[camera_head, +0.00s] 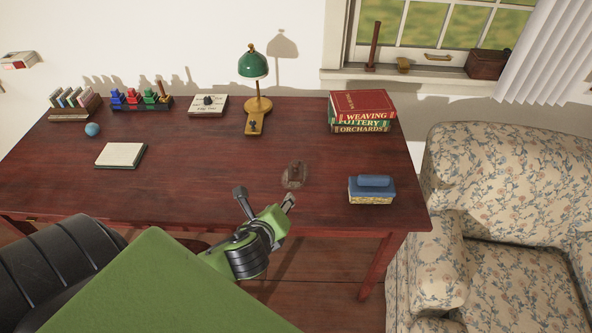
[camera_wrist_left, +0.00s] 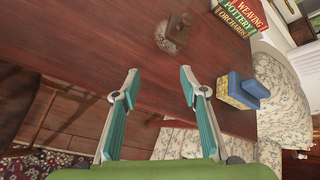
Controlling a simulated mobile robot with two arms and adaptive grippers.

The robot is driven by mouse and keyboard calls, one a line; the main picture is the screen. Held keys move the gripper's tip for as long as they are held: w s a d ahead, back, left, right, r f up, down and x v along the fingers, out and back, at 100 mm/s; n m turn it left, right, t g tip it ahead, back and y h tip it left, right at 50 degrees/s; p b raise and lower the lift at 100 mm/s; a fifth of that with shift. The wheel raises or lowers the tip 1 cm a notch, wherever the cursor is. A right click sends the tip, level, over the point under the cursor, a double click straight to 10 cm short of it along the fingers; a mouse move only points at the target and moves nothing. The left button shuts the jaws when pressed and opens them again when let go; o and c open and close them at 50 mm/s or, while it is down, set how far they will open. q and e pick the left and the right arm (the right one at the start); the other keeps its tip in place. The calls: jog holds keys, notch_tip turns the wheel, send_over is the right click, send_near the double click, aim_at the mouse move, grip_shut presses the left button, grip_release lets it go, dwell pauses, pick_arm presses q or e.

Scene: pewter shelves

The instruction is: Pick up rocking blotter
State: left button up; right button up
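A small rounded brown-grey object with a knob-like top (camera_head: 294,175) sits near the front of the desk, right of centre. It looks like the rocking blotter, and it also shows at the top of the left wrist view (camera_wrist_left: 173,34). My left gripper (camera_head: 264,198) is open and empty, near the desk's front edge, in front of and left of this object. In the left wrist view its two teal-padded fingers (camera_wrist_left: 160,86) are spread apart, with the object beyond them. My right gripper is not in view.
A blue-topped block (camera_head: 371,190) stands near the desk's (camera_head: 215,180) right front corner. Stacked books (camera_head: 362,112) and a green lamp (camera_head: 253,64) stand behind. A notepad (camera_head: 120,155) lies left. A floral armchair (camera_head: 500,180) stands right. Bare wood surrounds the rounded object.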

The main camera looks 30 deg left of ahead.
aim_at(294, 166)
pick_arm(q)
jog(key=w+m, duration=0.1)
jog(key=m, duration=0.1)
jog(key=w+a+r+m+t, duration=0.1)
jog(key=w+m, duration=0.1)
jog(key=m, duration=0.1)
jog(key=w+a+r+m+t, duration=0.1)
jog(key=m, duration=0.2)
jog(key=shift+w+r, duration=0.25)
jog(key=shift+m+t, duration=0.4)
jog(key=shift+m, duration=0.2)
jog(key=x, duration=0.9)
jog(key=shift+w+d+r, duration=0.15)
jog(key=shift+x, duration=2.6)
grip_shut()
